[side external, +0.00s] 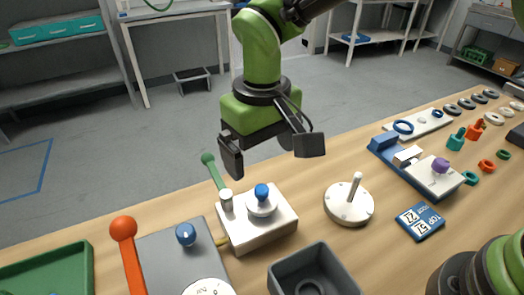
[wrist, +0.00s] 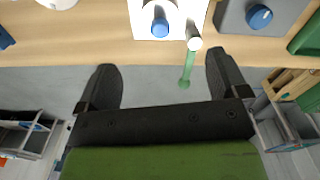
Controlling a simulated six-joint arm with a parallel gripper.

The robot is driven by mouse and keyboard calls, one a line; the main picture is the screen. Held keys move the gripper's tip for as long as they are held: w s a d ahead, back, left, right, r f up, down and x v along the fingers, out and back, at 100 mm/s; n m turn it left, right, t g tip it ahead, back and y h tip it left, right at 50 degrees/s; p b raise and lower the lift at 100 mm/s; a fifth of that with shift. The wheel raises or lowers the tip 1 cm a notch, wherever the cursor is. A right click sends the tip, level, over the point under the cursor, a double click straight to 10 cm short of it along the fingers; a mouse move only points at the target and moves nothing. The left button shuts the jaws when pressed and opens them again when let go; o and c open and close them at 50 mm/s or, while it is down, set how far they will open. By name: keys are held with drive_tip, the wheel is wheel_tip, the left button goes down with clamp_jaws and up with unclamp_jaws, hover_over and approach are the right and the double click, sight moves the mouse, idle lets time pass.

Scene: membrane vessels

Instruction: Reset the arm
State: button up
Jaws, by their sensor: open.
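My gripper (side external: 272,152) is green and black and hangs above the back edge of the table. Its two dark fingers are wide apart with nothing between them. It also shows in the wrist view (wrist: 165,82), with open fingers either side of a green lever. In the side view the gripper is above and behind a white box (side external: 262,226) with a blue knob (side external: 262,191) and that green-handled lever (side external: 214,172). I cannot tell how far the lever is from the fingers, but no contact shows.
A grey block (side external: 160,250) with an orange-knobbed lever (side external: 123,229) stands left. A green tray (side external: 70,262) is at far left, and a dark open box (side external: 275,275) is in front. A white disc with a peg (side external: 349,203) and a blue-white fixture (side external: 440,180) stand right.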

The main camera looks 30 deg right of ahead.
idle(0.3)
drive_tip(key=s+d+r+m+t+y, duration=0.1)
drive_tip(key=s+d+r, duration=0.1)
drive_tip(key=d+r, duration=0.45)
drive_tip(key=s+d+r+m+t+y, duration=0.1)
drive_tip(key=s+d+r+m+t, duration=0.15)
drive_tip(key=d+r, duration=0.35)
drive_tip(key=s+d+r+m+t, duration=0.1)
drive_tip(key=s+d+t, duration=0.1)
drive_tip(key=s, duration=0.4)
drive_tip(key=s+d+r+m+t, duration=0.1)
drive_tip(key=s+d+r, duration=0.1)
drive_tip(key=s+d, duration=0.2)
drive_tip(key=s, duration=0.3)
drive_tip(key=shift+d+m+t, duration=0.35)
drive_tip(key=shift+d, duration=0.05)
